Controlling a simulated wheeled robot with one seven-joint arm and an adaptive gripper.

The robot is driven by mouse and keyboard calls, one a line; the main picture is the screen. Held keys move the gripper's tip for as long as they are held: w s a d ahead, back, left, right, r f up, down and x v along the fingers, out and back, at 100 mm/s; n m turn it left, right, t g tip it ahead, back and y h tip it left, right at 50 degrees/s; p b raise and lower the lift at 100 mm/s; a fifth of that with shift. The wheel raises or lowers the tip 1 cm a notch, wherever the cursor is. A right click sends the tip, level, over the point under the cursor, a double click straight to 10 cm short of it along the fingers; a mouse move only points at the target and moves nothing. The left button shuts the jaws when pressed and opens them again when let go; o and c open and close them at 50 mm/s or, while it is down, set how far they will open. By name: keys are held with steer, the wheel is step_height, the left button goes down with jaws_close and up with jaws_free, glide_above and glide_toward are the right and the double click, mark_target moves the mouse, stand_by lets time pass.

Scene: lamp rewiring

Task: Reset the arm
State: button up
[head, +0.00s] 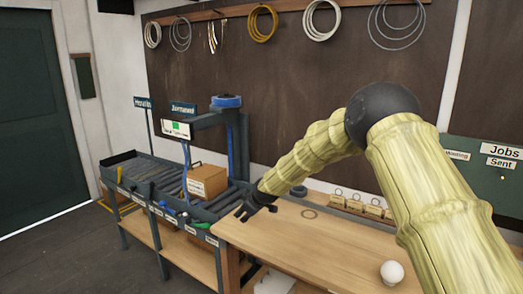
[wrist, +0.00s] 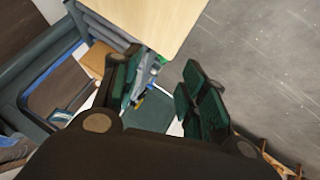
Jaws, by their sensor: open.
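My arm reaches in from the right of the head view and bends down to the left. My gripper (head: 253,207) is at its end, above the left end of the wooden bench (head: 320,247). In the wrist view my gripper (wrist: 165,95) shows two dark green fingers spread apart, with nothing held between them. The bench corner (wrist: 150,22) lies beyond the fingers at the top of that view.
A roller conveyor (head: 150,172) with a cardboard box (head: 207,181) stands left of the bench. A white bulb (head: 392,272) rests near the bench's front. Several tagged items (head: 372,209) line its back. Wire coils (head: 263,24) hang on the wall. Grey floor (wrist: 265,60) is clear.

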steer(key=s+d+f+m+g+b, duration=0.1)
steer(key=s+d+f, duration=0.1)
steer(key=s+f, duration=0.35)
steer(key=s+d+f+m+b, duration=0.1)
steer(key=s+d+f, duration=0.1)
steer(key=f, duration=0.6)
steer(key=s+d+f+m+g+b, duration=0.1)
steer(key=s+d+f, duration=0.1)
steer(key=s+f, duration=0.35)
steer(key=s+d+f+m+g+h+b, duration=0.15)
steer(key=s+d+f, duration=0.25)
steer(key=s+f, duration=0.4)
steer(key=s+d+f+m+b, duration=0.15)
steer(key=s+d+f, duration=0.25)
steer(key=s+f, duration=0.4)
steer(key=s+d+f+m+g+h+b, duration=0.1)
steer(key=s+d, duration=0.4)
steer(key=s, duration=0.7)
steer(key=s+d+f+m+g+h+b, duration=0.1)
steer(key=s+d+f+m, duration=0.2)
steer(key=s, duration=1)
steer(key=s+d+f+m+g+h+b, duration=0.1)
steer(key=s+d, duration=0.5)
steer(key=s, duration=0.6)
step_height(320, 180, down, 4)
steer(key=shift+s+d+r+m+g+b, duration=0.15)
steer(key=shift+s+d+m+g+b, duration=0.25)
steer(key=shift+m, duration=0.6)
